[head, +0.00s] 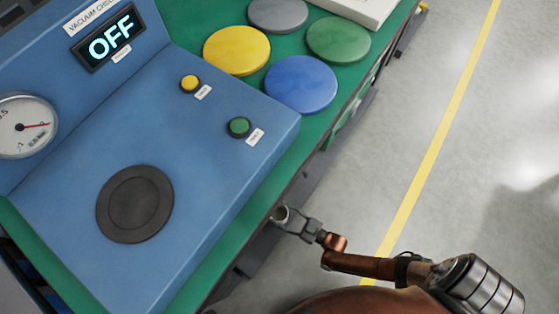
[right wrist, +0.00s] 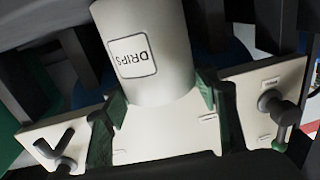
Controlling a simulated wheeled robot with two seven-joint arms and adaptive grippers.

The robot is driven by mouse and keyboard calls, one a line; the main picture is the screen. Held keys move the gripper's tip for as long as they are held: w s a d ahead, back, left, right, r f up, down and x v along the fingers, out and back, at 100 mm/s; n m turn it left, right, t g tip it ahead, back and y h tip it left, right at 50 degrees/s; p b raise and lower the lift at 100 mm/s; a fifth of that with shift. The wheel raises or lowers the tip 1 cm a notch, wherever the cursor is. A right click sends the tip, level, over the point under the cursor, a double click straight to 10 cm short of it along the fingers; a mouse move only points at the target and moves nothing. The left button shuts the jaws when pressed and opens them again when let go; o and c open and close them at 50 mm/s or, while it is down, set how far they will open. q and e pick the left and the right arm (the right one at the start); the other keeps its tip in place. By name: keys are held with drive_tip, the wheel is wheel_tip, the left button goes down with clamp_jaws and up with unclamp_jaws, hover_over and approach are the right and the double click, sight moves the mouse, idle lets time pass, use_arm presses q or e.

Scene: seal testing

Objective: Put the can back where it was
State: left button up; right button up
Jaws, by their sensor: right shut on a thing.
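A white can (right wrist: 150,50) with a framed label reading DRIPS shows in the right wrist view. My right gripper (right wrist: 162,100) is shut on it, with dark green pads at either side of its lower part. The can looks tilted in this view. I cannot make out the can in the head view. My left gripper is not in view, and the spot where the can stood before cannot be told from these frames.
The blue vacuum check unit (head: 60,200) stands on the green bench and reads OFF. The floor (head: 480,190) right of the bench is clear.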

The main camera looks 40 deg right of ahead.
drive_tip(key=o, duration=1.5)
drive_tip(key=shift+f, duration=0.1)
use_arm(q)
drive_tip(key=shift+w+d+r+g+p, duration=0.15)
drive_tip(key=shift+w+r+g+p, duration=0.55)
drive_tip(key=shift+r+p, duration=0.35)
use_arm(e)
drive_tip(key=v, duration=1.2)
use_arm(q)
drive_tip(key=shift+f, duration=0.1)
